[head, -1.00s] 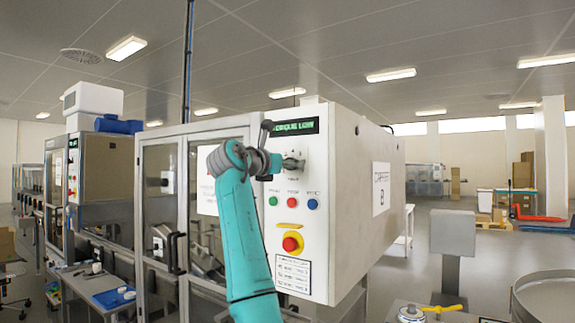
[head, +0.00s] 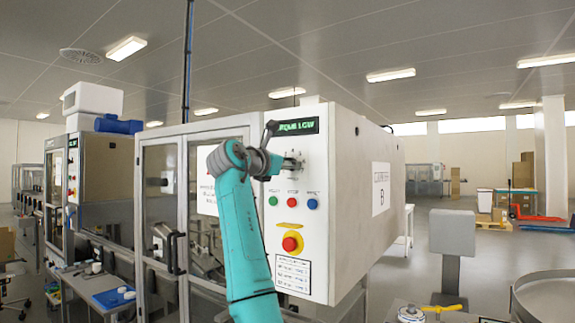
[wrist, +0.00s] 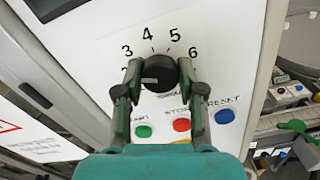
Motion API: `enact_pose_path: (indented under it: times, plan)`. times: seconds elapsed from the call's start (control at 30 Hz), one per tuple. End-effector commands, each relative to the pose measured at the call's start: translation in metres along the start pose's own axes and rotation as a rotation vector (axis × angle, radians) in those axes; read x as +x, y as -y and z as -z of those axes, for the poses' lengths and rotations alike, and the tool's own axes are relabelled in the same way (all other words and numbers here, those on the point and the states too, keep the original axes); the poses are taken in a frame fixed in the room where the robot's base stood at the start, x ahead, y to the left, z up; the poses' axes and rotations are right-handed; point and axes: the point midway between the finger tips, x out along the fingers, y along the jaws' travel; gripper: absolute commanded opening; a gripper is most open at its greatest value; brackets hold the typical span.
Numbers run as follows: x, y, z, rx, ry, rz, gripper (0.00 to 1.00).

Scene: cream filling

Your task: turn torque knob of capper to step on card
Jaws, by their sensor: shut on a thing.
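The black torque knob (wrist: 160,67) sits on the white capper panel in the wrist view, under a dial with 3, 4, 5 and 6 readable. A light mark on its face lies toward the left, near a partly hidden number. My gripper (wrist: 157,78) is shut on the knob, one finger on each side. In the head view my gripper (head: 290,165) is at the panel and covers most of the knob. The card (head: 292,273) is low on the panel, its lines too small to read. The green-lettered display (head: 297,127) above seems to end in "LOW".
Below the knob are a green button (wrist: 143,131), a red button (wrist: 181,125) and a blue reset button (wrist: 225,117). A red emergency stop (head: 291,242) on yellow sits lower.

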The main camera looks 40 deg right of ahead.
Motion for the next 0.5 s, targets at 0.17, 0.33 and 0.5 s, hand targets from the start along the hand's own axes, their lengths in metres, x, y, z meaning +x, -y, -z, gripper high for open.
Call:
enact_pose_path:
  times: [0.17, 0.33, 0.5]
  plan:
    - [0.0000, 0.0002, 0.0000, 0.155, 0.000, 0.000, 0.04]
    - [0.0000, 0.0004, 0.0001, 0.317, 0.000, 0.000, 0.04]
    - [0.0000, 0.0007, 0.0002, 0.479, 0.000, 0.000, 0.04]
